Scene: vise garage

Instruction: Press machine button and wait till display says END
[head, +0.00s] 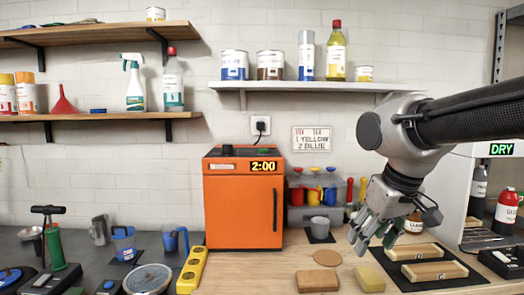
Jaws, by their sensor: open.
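An orange machine (243,205) with a dark vertical door handle stands on the workbench left of centre, door shut. Its display (264,166) reads 2:00 in amber. A pale oblong part (221,167) sits left of the display, and a dark green piece (264,152) lies on top; I cannot tell which part is a button. A second, pale machine at the right has a display (501,149) that reads DRY in green. My gripper (372,240) is open and appears empty, pointing down above the bench, right of the orange machine and apart from it.
A grey rack (297,213) with coloured-handled tools and a grey cup (319,227) stand between the orange machine and my gripper. Blocks lie on the bench (317,281) and on a black mat (391,273). A yellow power strip (191,271) lies at left. Shelves (300,86) hang above.

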